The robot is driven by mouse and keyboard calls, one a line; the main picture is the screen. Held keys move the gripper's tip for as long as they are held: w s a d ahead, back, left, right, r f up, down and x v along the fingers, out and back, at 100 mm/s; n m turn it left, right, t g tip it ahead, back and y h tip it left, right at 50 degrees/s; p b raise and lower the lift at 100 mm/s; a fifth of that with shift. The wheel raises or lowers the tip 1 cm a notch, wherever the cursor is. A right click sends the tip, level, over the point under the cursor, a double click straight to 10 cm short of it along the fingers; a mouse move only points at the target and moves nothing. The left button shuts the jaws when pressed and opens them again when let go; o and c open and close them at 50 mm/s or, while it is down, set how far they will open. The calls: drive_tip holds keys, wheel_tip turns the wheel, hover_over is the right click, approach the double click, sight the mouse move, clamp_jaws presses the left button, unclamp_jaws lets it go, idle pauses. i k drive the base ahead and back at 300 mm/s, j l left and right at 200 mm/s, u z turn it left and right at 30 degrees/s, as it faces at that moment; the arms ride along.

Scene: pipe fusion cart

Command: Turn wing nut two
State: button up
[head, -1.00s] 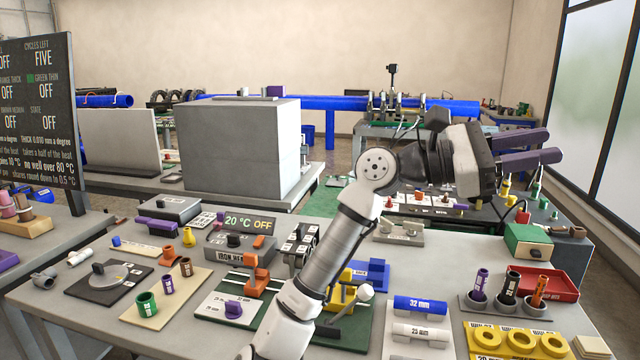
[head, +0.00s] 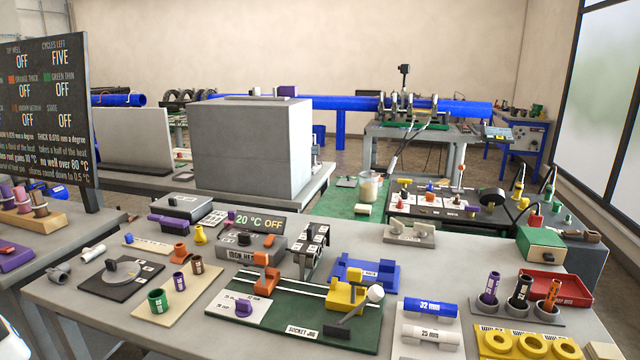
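My gripper is out of view; only a small white piece of what looks like my arm shows at the lower left edge. No wing nut can be made out for certain. At the back, a long blue pipe (head: 345,103) lies in a clamp machine (head: 409,107) with several upright metal clamps on a grey stand; any nuts on it are too small to tell. On the near bench, the green socket jig (head: 358,341) carries an orange clamp (head: 264,275) and a yellow clamp (head: 345,295) with a white round knob (head: 375,293).
The near bench is crowded: an iron heater (head: 252,247) reading 20 °C OFF, pipe pieces (head: 425,308), yellow rings (head: 531,346) and a red tray (head: 553,285). A big grey box (head: 250,150) stands behind. A dark status board (head: 45,110) stands at left.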

sight(423, 229)
drive_tip(key=l+z, duration=0.15)
drive_tip(key=z, duration=0.4)
drive_tip(key=i+l+z, duration=0.15)
drive_tip(key=l+z, duration=0.2)
drive_tip(key=l, duration=0.15)
drive_tip(key=i+l+z, duration=0.15)
drive_tip(key=l+z, duration=0.25)
drive_tip(key=i+l+z, duration=0.55)
drive_tip(key=l+z, duration=0.15)
drive_tip(key=i+l, duration=0.2)
drive_tip(key=i, duration=0.15)
drive_tip(key=i+l, duration=0.15)
drive_tip(key=i, duration=0.2)
drive_tip(key=i+l, duration=0.2)
drive_tip(key=i, duration=0.15)
drive_tip(key=i+u, duration=0.7)
drive_tip(key=i+l+u, duration=0.1)
drive_tip(key=u, duration=0.25)
drive_tip(key=i+l+u, duration=0.15)
drive_tip(key=i+u, duration=0.3)
drive_tip(key=i+l+u, duration=0.2)
drive_tip(key=u, duration=0.3)
drive_tip(key=i+l+u, duration=0.3)
drive_tip(key=u, duration=0.15)
drive_tip(key=i+l+u, duration=0.15)
drive_tip(key=l+u, duration=0.3)
drive_tip(key=l, duration=0.1)
